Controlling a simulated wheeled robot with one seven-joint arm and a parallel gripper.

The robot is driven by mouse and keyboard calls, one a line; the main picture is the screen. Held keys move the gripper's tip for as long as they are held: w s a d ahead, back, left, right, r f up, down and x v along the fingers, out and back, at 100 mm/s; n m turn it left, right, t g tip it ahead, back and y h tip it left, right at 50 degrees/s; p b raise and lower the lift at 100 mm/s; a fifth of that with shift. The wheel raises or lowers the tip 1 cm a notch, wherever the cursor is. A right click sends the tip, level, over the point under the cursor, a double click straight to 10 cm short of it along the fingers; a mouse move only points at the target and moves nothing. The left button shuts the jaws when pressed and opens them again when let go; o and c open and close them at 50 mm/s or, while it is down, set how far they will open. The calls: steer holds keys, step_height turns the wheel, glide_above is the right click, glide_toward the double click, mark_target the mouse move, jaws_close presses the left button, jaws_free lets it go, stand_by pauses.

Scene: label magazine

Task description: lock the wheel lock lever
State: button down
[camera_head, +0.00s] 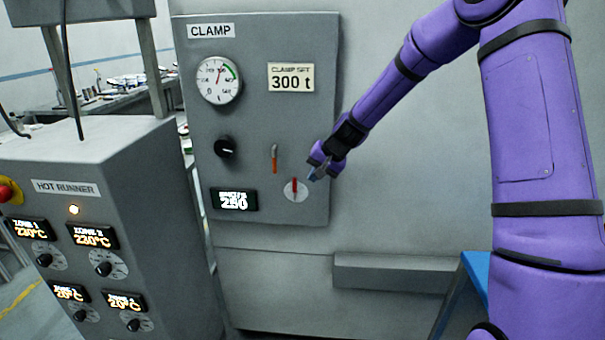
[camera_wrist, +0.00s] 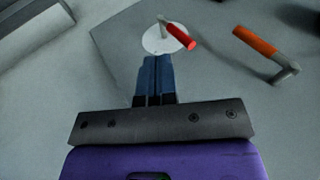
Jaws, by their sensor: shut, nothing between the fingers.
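A small red-handled lever (camera_head: 295,186) sits on a round white disc (camera_head: 288,194) low on the clamp panel. Its handle points up in the head view. The red lever (camera_wrist: 181,35) and disc (camera_wrist: 152,43) also show in the wrist view. An orange-handled lever (camera_head: 274,161) is mounted just above and left of it, and shows at the right of the wrist view (camera_wrist: 256,42). No label tells which is the wheel lock lever. My gripper (camera_head: 314,175) is shut and empty, just right of the disc. Its blue fingertips (camera_wrist: 157,60) appear at the disc's edge; contact cannot be told.
The grey clamp panel (camera_head: 257,120) carries a gauge (camera_head: 218,81), a black knob (camera_head: 226,147) and a display (camera_head: 234,200). A hot runner cabinet (camera_head: 130,180) stands at left. A ledge (camera_head: 395,273) juts out below right. The wall right of the panel is bare.

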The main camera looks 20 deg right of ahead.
steer(key=s+d, duration=0.2)
steer(key=d, duration=0.1)
steer(key=shift+s+d, duration=0.25)
steer(key=shift+r, duration=0.1)
stand_by(0.3)
steer(key=s+a+r+n+h, duration=0.3)
steer(key=s+r+n, duration=0.1)
steer(key=s+r, duration=1.4)
steer(key=s+d+r+h, duration=0.1)
steer(key=s, duration=0.9)
steer(key=s+d+r+n, duration=0.1)
steer(key=s+r, duration=0.1)
steer(key=s, duration=0.9)
steer(key=shift+d+r+t+h, duration=0.15)
steer(key=shift+d+t+h, duration=0.15)
steer(key=shift+d+h, duration=0.1)
